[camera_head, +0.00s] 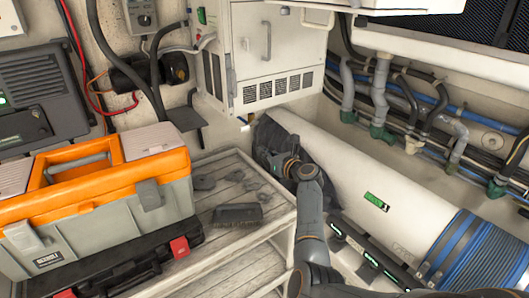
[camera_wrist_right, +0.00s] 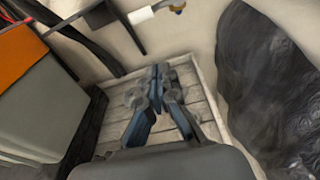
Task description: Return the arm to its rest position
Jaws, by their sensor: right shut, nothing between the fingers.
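My right arm (camera_head: 310,240) comes up from the bottom of the head view. Its gripper (camera_head: 280,162) is beside the right edge of the slatted wooden bench, in front of a black plastic bag. In the right wrist view the two fingers of my right gripper (camera_wrist_right: 159,72) meet at the tips, with nothing between them. They are over the slatted bench top (camera_wrist_right: 205,95). The exact height above the bench is hard to tell. My left gripper is not in view.
An orange and grey toolbox (camera_head: 115,200) stands left on the bench (camera_head: 225,163). A dark brush-like item (camera_head: 237,213) and small grey pieces (camera_head: 205,183) lie on it. The black bag (camera_wrist_right: 265,85) is close right of my gripper. A white cylinder (camera_head: 345,170) and pipes (camera_head: 380,85) are right.

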